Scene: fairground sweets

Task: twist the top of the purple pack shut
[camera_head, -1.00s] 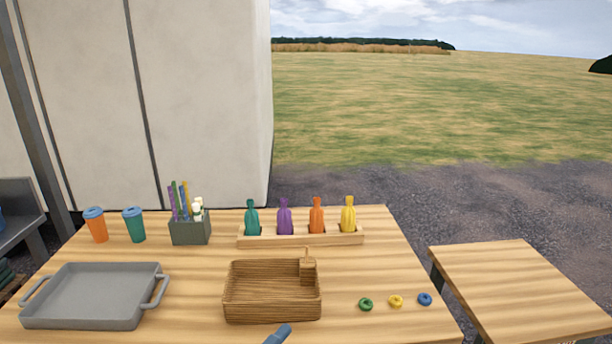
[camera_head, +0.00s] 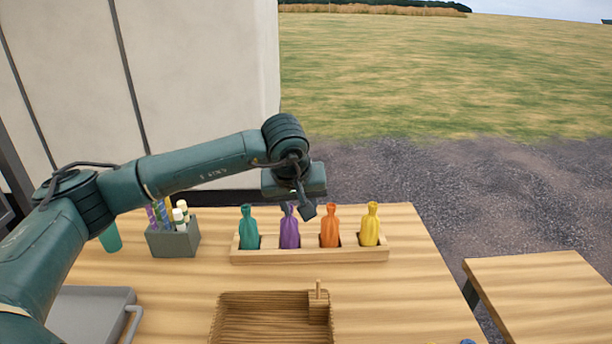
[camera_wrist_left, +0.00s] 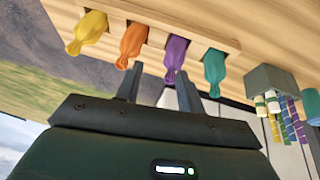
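The purple pack (camera_head: 289,234) stands upright in a wooden rack (camera_head: 310,256), second from the left, between the green pack (camera_head: 248,232) and the orange pack (camera_head: 329,232). My left gripper (camera_head: 300,207) is over the purple pack and partly hides its top. In the left wrist view my gripper's two fingers (camera_wrist_left: 160,82) are spread apart. The narrow neck of the purple pack (camera_wrist_left: 175,55) shows just beyond and between them. I cannot tell whether a finger touches it. My right gripper is not in view.
A yellow pack (camera_head: 370,226) stands at the rack's right end. A dark holder with sticks (camera_head: 173,240) is left of the rack. A wicker basket (camera_head: 225,325) and a grey tray (camera_head: 75,315) are in front. A second table (camera_head: 540,290) is at the right.

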